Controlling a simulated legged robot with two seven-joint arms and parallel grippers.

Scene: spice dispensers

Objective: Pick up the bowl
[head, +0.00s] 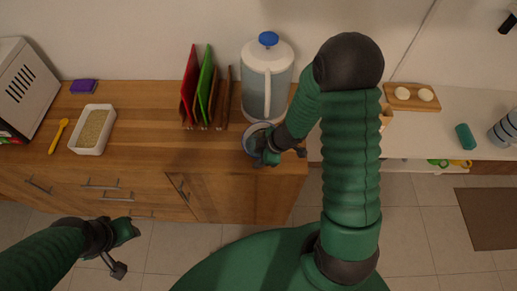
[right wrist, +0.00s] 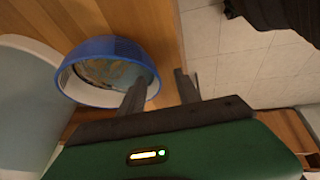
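The bowl (right wrist: 106,46), blue outside with a pale inside, stands at the right front of the wooden counter. In the head view the bowl (head: 249,138) is partly hidden by my right gripper (head: 280,157). In the right wrist view my right gripper (right wrist: 160,92) is open. One finger reaches over the bowl's near rim and into its opening; the other is outside, to the right of the bowl. The bowl's wall lies between them, and contact cannot be told. My left gripper (head: 122,252) is open and empty in front of the counter's drawers.
A pitcher with a blue lid (head: 268,80) stands close behind the bowl. A rack with red and green boards (head: 206,88) stands left of it. A white dish (head: 93,130) and yellow spoon (head: 58,136) lie further left. The counter's middle front is clear.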

